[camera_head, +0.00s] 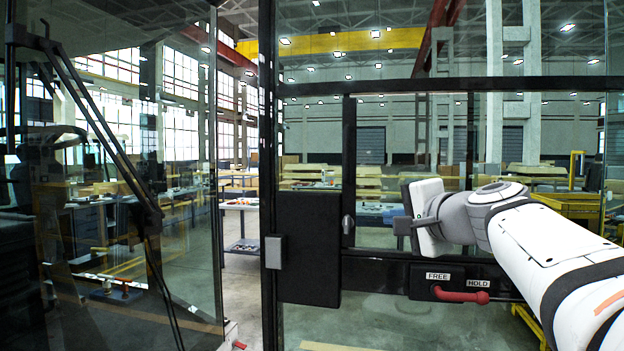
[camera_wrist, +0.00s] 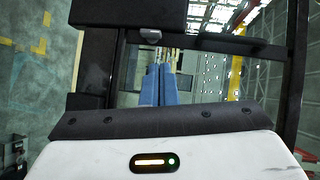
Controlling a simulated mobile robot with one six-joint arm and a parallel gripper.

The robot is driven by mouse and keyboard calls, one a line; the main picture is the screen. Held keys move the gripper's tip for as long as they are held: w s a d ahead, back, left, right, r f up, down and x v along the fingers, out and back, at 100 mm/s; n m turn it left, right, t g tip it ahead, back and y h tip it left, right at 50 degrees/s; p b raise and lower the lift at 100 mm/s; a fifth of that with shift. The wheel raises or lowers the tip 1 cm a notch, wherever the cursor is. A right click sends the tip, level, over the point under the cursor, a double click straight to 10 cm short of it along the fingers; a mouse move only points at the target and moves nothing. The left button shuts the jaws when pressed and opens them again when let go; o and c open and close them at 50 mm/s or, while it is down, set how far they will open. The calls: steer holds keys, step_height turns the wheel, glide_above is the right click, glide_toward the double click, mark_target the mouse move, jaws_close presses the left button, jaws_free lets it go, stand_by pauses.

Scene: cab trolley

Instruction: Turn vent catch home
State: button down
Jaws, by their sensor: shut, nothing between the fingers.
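A red lever (camera_head: 462,296) lies nearly level on the dark lower rail of the window, under a FREE label (camera_head: 438,276) and a HOLD label (camera_head: 478,283). Its thick right end is below HOLD. It appears to be the vent catch. A small grey latch (camera_head: 348,224) stands upright on the window's black left stile; a grey fitting (camera_wrist: 150,35) shows on the frame in the wrist view. My gripper (camera_head: 403,226) is shut and empty, right of the grey latch and above the red lever, apparently touching neither.
A black panel (camera_head: 310,247) with a grey block (camera_head: 275,252) is fixed beside the window. Glass panes and black posts surround the arm. A dark slanted bar (camera_head: 100,125) stands at left. Benches and a yellow trolley (camera_head: 575,205) are beyond the glass.

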step_height(320, 180, up, 7)
steer(key=d+m+t, duration=0.2)
steer(key=d, duration=0.1)
steer(key=p, duration=0.3)
glide_toward(377, 173)
steer(key=w+a, duration=0.2)
steer(key=a, duration=0.3)
steer(key=shift+w+a+r+p, duration=0.1)
steer(key=shift+w+a+p, duration=0.3)
steer(key=shift+a, duration=0.35)
steer(key=shift+w+a+p, duration=0.2)
steer(key=shift+w+a, duration=0.3)
steer(key=shift+a, duration=0.3)
steer(key=shift+d, duration=0.15)
